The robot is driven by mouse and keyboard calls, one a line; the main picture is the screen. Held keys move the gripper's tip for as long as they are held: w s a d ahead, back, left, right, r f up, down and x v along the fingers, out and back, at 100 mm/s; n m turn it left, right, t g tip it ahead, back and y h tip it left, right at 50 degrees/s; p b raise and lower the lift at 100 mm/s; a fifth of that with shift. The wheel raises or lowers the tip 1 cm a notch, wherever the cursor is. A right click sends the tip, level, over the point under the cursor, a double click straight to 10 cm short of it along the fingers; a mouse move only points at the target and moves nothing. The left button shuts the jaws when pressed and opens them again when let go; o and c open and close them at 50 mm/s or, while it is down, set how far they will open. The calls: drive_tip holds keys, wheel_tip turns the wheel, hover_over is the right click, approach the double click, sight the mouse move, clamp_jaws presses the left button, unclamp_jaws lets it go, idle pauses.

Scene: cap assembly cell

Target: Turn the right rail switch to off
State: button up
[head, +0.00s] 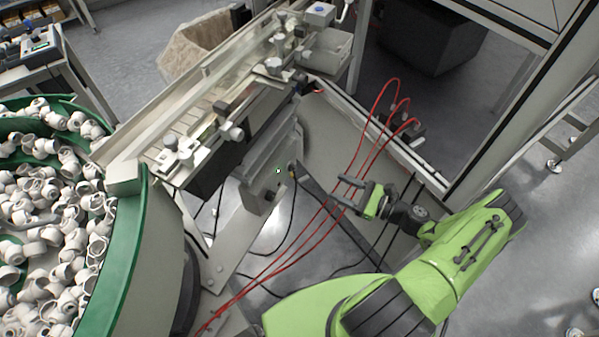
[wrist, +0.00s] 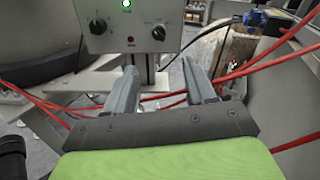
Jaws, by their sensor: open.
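The grey control box (wrist: 128,22) is at the top of the wrist view and below the rail in the head view (head: 262,183). Its face has a lit green lamp (wrist: 126,4), a small red lamp (wrist: 130,40) and two black knobs. The right knob (wrist: 158,33) is the right rail switch; the left knob (wrist: 97,27) sits across the face. The right knob's exact setting is too small to read. My gripper (wrist: 160,70) is open and empty, below and short of the right knob. In the head view, my gripper (head: 339,189) is right of the box, apart from it.
Red cables (head: 372,150) run behind and around my gripper, also in the wrist view (wrist: 285,62). The rail (head: 215,105) stands above the box. A green-rimmed bowl (head: 128,235) full of white caps is at left. Black cables hang below the box.

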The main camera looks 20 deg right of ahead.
sight(296, 169)
drive_tip(key=b+x, duration=0.1)
drive_tip(key=x, duration=1.2)
drive_tip(key=shift+w+a, duration=0.25)
drive_tip(key=shift+a, duration=0.05)
drive_tip(key=shift+c, duration=0.3)
clamp_jaws()
